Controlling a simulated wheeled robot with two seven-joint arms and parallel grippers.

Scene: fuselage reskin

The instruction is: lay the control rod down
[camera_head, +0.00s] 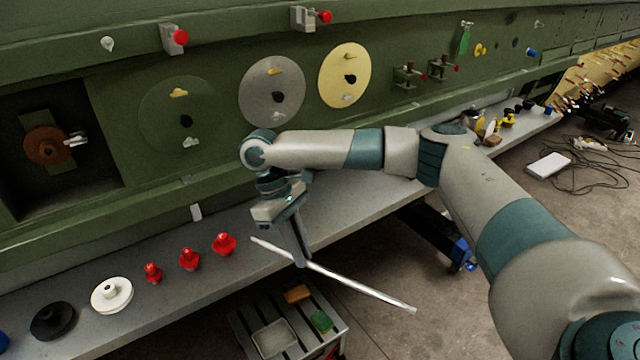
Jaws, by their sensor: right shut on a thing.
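The control rod (362,287) is a thin, long silver rod. My right gripper (302,262) is shut on it, pointing down, nearer the rod's left end. The rod slants from upper left to lower right in the picture. Its left end shows over the grey shelf (130,325), and its right end shows against the floor beyond the shelf's front edge. I cannot tell whether the rod touches the shelf. My left gripper is not in view.
Red knobs (189,259), a white disc (112,295) and a black disc (53,321) stand along the shelf at left. The green panel (225,170) rises behind. A cart (335,328) stands below. Cables (590,170) lie on the floor at right.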

